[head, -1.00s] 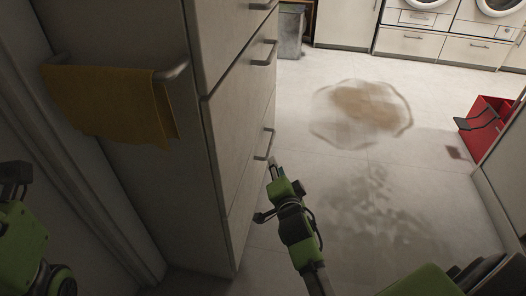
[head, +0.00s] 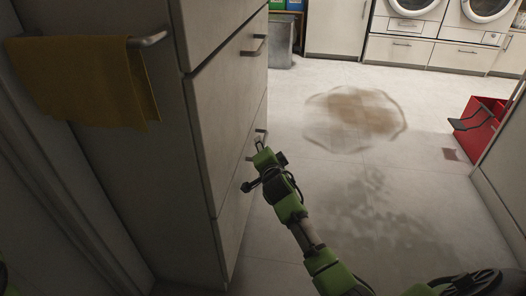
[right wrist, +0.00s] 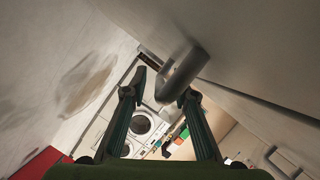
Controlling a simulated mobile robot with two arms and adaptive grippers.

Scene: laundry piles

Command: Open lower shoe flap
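The shoe cabinet (head: 218,115) stands at the left in the head view, its flap fronts facing right. The lower flap (head: 236,190) looks closed, flush with the cabinet front. Its metal handle (head: 262,133) is partly hidden by my right gripper (head: 259,146), which is right at it. In the right wrist view the fingers of my right gripper (right wrist: 162,93) are apart. The handle (right wrist: 184,72) lies between their tips, nearer the right finger; I cannot tell whether it touches. My left gripper is out of view; only a bit of green arm shows at the left edge.
An upper flap handle (head: 254,48) sticks out above. A yellow towel (head: 80,80) hangs on a rail on the cabinet side. A brown stain or puddle (head: 355,115) marks the open floor. A red box (head: 478,130) stands at right, washing machines (head: 408,10) at the back.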

